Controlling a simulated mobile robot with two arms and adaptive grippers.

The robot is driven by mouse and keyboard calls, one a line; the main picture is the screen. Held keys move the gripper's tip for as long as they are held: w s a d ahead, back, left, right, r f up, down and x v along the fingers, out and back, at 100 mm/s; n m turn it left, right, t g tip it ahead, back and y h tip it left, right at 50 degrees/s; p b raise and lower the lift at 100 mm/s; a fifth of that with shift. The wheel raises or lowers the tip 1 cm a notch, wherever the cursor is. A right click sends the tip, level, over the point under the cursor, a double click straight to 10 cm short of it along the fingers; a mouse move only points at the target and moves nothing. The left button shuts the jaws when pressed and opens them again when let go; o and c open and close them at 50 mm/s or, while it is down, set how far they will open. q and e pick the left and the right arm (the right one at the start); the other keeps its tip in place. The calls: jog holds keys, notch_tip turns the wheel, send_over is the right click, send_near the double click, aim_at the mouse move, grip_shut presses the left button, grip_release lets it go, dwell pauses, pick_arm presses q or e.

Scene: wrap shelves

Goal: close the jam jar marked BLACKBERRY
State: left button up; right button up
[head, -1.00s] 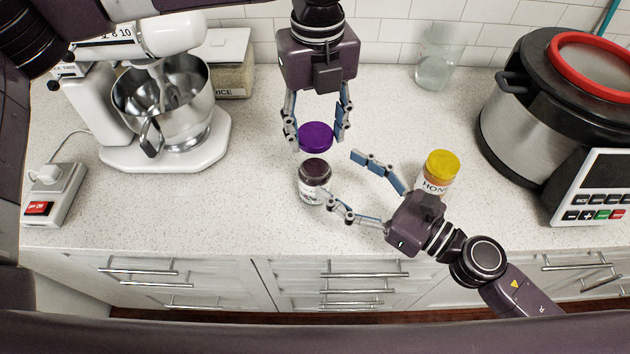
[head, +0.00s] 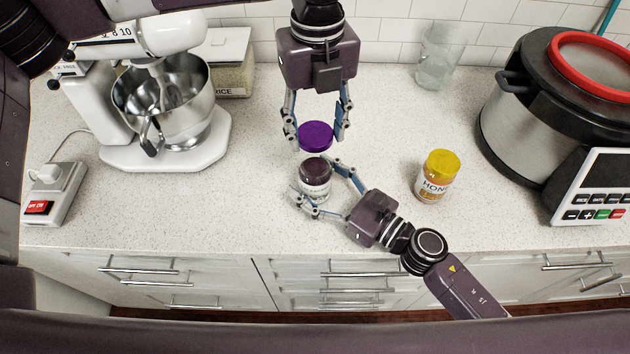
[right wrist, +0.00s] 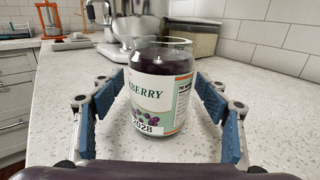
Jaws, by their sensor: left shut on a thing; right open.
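The jam jar (head: 315,173) stands upright and without a lid on the counter, filled with dark jam. In the right wrist view the jar (right wrist: 161,88) shows a label ending in "KBERRY". My left gripper (head: 316,134) is shut on the purple lid (head: 316,136), held above and just behind the jar in the head view. My right gripper (head: 327,183) is open, with its fingers on either side of the jar. In the right wrist view a gap shows between each finger pad and the glass.
A honey jar (head: 437,176) with a yellow lid stands to the right. A stand mixer (head: 165,150) and a switch box (head: 53,193) are at left, a pressure cooker (head: 530,115) at right. A glass (head: 438,57) and a rice container (head: 232,62) stand at the back.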

jog(key=shift+w, duration=0.1)
jog(key=shift+c, duration=0.3)
jog(key=c, duration=1.7)
pick_arm(q)
jog(key=shift+f, duration=2.5)
pick_arm(e)
jog(key=shift+c, duration=0.3)
